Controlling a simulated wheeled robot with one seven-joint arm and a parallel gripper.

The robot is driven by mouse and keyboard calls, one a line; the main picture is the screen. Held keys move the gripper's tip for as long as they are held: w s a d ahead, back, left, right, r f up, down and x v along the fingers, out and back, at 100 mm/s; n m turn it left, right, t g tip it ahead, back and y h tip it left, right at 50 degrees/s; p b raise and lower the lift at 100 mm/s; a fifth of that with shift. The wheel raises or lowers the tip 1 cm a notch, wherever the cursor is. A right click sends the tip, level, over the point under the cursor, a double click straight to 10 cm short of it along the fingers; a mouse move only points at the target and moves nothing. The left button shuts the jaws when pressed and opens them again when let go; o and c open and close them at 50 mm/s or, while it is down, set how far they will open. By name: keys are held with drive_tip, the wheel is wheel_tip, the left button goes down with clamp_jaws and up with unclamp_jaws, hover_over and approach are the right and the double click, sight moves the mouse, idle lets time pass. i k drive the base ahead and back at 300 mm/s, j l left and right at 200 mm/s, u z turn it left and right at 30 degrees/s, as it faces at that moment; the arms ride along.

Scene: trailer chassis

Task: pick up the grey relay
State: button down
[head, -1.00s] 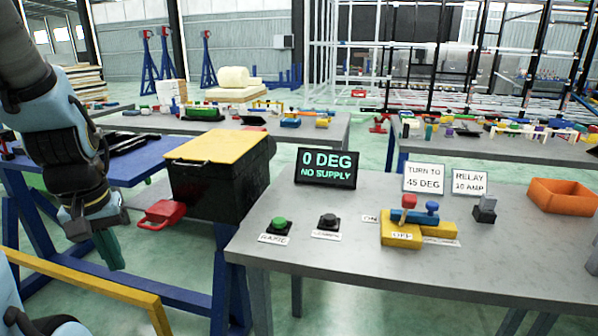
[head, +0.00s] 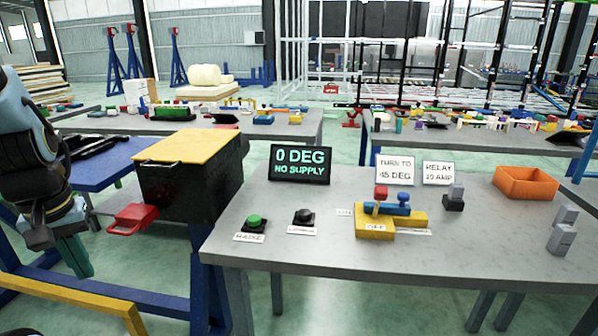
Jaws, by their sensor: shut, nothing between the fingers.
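A small grey block on a dark base (head: 454,198) stands on the grey table in front of the "RELAY 10 AMP" sign (head: 438,173). Two lighter grey blocks, one farther back (head: 566,216) and one nearer (head: 561,239), are close together near the table's right side. I cannot tell for sure which of these is the grey relay. My gripper (head: 76,257) hangs at the left, pointing down, shut and empty. It is well left of the table and far from every grey block.
On the table (head: 330,242) are an orange bin (head: 526,183), a yellow, red and blue switch unit (head: 388,219), green (head: 254,223) and black (head: 304,217) buttons, and a "0 DEG NO SUPPLY" display (head: 300,165). A black box with a yellow lid (head: 190,147) stands between my gripper and the table.

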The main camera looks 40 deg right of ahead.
sight(455, 193)
drive_tip(key=k+l+u, duration=0.5)
drive_tip(key=k+l, duration=0.35)
drive_tip(key=l, duration=0.55)
drive_tip(key=k+l+u, duration=0.45)
drive_tip(key=k+l, duration=0.7)
drive_tip(key=l, duration=0.15)
drive_tip(key=k+l+u, duration=0.15)
drive_tip(key=i+l, duration=0.05)
drive_tip(key=l, duration=0.05)
